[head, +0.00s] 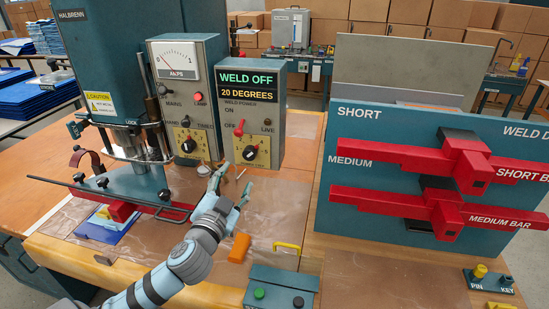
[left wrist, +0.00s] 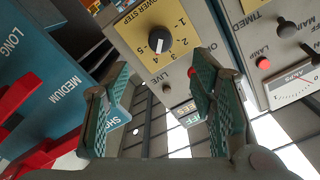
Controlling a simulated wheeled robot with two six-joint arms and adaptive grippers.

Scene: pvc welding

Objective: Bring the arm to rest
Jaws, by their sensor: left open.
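My left gripper (head: 225,182) is open and empty in the head view, above the bench in front of the grey weld power box (head: 296,104). The left wrist view shows its two teal padded fingers (left wrist: 162,108) spread apart with nothing between them. The power-step knob (left wrist: 160,42) on its yellow plate lies beyond the fingers in that view; the gap to it is hard to judge. The box display reads WELD OFF, 20 DEGREES. My left arm comes up from the lower left of the head view. My right gripper does not show.
The teal welding press (head: 135,60) stands at the left with a red bar beneath it. An orange block (head: 239,247) and a yellow handle (head: 288,247) lie near the arm. A teal button box (head: 281,289) is at the front. Red bars (head: 405,154) hang on the right board.

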